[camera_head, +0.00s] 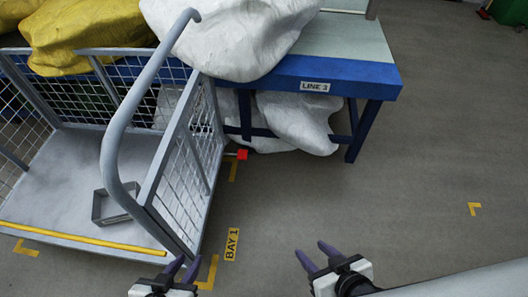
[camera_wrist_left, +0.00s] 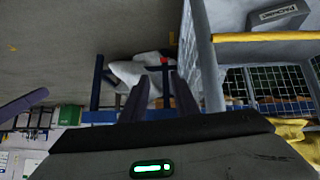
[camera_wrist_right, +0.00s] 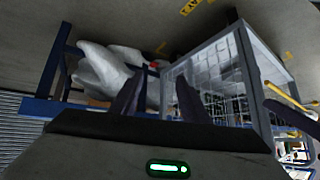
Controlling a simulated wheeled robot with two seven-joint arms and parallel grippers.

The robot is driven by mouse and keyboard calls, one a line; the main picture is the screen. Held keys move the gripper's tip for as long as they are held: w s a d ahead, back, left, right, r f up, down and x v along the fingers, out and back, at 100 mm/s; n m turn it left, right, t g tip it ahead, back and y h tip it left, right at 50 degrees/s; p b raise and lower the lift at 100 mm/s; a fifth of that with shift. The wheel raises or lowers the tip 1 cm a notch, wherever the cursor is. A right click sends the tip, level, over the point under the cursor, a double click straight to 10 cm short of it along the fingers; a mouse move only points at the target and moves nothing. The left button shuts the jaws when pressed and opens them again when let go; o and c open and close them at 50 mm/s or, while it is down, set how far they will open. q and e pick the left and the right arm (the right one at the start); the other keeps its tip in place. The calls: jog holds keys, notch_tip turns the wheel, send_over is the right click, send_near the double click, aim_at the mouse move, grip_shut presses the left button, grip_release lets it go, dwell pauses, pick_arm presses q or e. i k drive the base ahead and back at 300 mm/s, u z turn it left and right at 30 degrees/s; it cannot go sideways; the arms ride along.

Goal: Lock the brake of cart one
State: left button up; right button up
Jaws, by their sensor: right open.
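The grey mesh-sided cart (camera_head: 60,185) stands at the left of the head view beside the floor label BAY 1 (camera_head: 232,244). A red block (camera_head: 242,154) sticks out low from the cart's far right side. It also shows in the left wrist view (camera_wrist_left: 164,60). I take it for the brake, though its lock state cannot be told. My left gripper (camera_head: 182,266) is open and empty near the cart's front right corner. My right gripper (camera_head: 318,257) is open and empty over the floor to the right. Both are apart from the red block.
The cart's curved handle (camera_head: 113,150) rises at its right side. A small grey box (camera_head: 103,207) lies on its deck. A blue table (camera_head: 345,75) marked LINE 3 stands behind, with white sacks (camera_head: 300,122) beneath. Floor (camera_head: 420,170) to the right is clear.

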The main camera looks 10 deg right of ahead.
aim_at(242, 154)
jog(key=k, duration=0.65)
jog(key=z, duration=0.65)
jog(key=i, duration=2)
jog(key=u, duration=0.35)
